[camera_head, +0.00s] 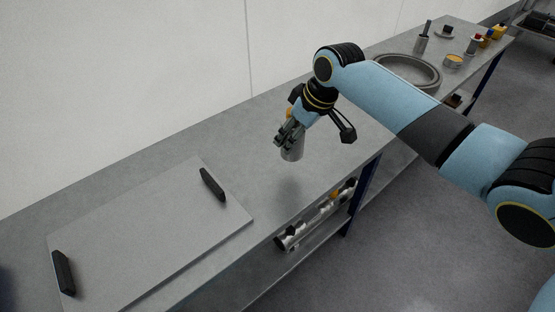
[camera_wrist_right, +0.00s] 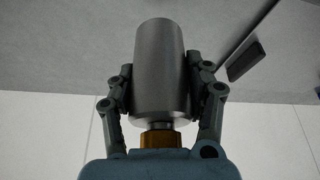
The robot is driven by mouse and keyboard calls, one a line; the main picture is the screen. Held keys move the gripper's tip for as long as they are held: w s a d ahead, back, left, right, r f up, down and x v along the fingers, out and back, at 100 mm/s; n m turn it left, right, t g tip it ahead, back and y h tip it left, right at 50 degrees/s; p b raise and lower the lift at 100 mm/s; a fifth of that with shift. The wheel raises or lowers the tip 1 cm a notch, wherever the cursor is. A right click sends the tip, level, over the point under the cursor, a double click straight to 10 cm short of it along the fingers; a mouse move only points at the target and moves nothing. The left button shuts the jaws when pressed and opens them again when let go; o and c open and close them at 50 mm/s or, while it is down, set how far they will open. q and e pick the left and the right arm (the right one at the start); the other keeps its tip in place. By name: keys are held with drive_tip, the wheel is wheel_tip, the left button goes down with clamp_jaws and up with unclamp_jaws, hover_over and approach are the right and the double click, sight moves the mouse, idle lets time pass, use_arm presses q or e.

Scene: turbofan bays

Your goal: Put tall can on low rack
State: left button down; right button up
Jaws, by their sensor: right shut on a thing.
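A grey metal can (camera_head: 292,150) with an orange-brown part at one end is held by my right gripper (camera_head: 291,136) above the bench top. In the right wrist view the can (camera_wrist_right: 160,72) sits between the two fingers of the right gripper (camera_wrist_right: 162,88), which press on its sides. A shadow lies on the bench below it, so it appears clear of the surface. A low shelf (camera_head: 302,262) under the bench front carries metal cylindrical parts (camera_head: 312,222); I cannot tell if this is the low rack. My left gripper is not in view.
A flat grey plate (camera_head: 150,235) with two black handles lies on the bench at left. A large metal ring (camera_head: 407,72), a cup (camera_head: 421,44) and small coloured containers (camera_head: 454,61) stand at the far right end. The bench (camera_head: 262,125) around the held can is clear.

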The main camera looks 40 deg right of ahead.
drive_tip(key=a+f, duration=0.1)
drive_tip(key=f, duration=0.1)
drive_tip(key=w+a+f+b, duration=0.1)
drive_tip(key=f, duration=0.1)
drive_tip(key=a+f, duration=0.1)
drive_tip(key=f, duration=0.1)
drive_tip(key=shift+w+a+f, duration=0.15)
drive_tip(key=shift+a+f, duration=0.05)
drive_tip(key=shift+r, duration=0.1)
drive_tip(key=o, duration=1.2)
drive_tip(key=p+v, duration=0.3)
drive_tip(key=v, duration=0.9)
